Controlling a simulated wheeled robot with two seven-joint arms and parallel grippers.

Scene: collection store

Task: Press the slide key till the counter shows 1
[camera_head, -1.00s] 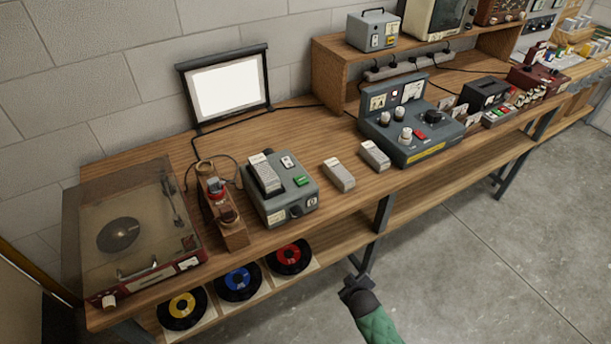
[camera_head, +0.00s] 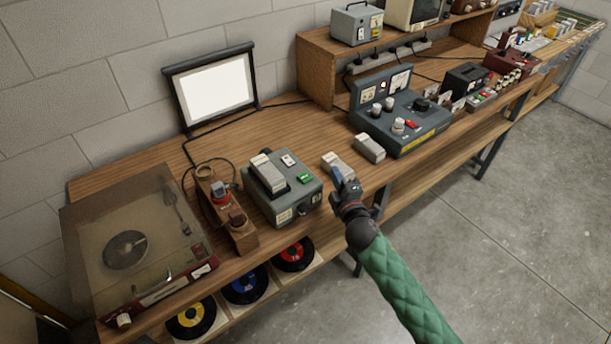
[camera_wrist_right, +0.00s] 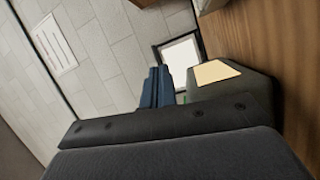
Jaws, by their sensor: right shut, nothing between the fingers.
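The grey slide projector (camera_head: 278,205) stands on the wooden bench, with a slide magazine (camera_head: 268,173) on top. A green key (camera_head: 305,178) is on its top, and a small white plate (camera_head: 288,160) sits behind the key; its marking is too small to read. My right gripper (camera_head: 337,176) is shut and empty, to the right of the projector, in front of a pale magazine block. In the right wrist view its blue fingertips (camera_wrist_right: 157,87) point towards the screen, beside the projector (camera_wrist_right: 236,88). My left gripper is not in view.
The white screen (camera_head: 214,90) stands at the back. A record player (camera_head: 130,250) is at left, a wooden stand (camera_head: 226,213) left of the projector. Another loose block (camera_head: 369,148) and a grey control console (camera_head: 402,120) are to the right. Records lie on the lower shelf.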

